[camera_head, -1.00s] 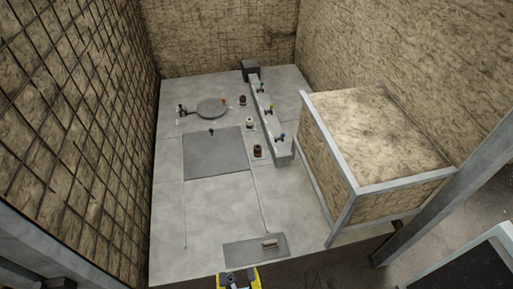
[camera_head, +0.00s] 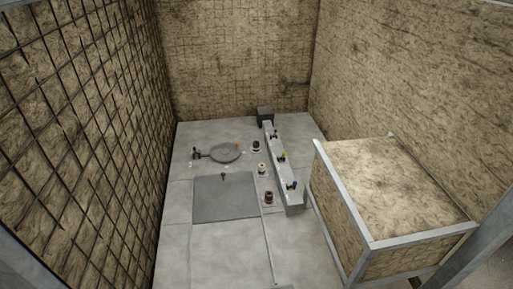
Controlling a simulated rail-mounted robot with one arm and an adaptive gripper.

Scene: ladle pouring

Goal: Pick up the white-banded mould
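Three small dark cylinders that look like moulds stand in a row on the grey floor, left of the long metal beam. The middle one (camera_head: 262,169) looks palest and may be the white-banded mould; its band is too small to tell for sure. A black one (camera_head: 256,146) stands behind it and a brown one (camera_head: 269,198) in front. All look upright and apart from each other. My gripper is out of view.
The long beam (camera_head: 289,200) with several small coloured handles runs right of the moulds. A framed box (camera_head: 395,190) stands at right. The front left floor is clear.

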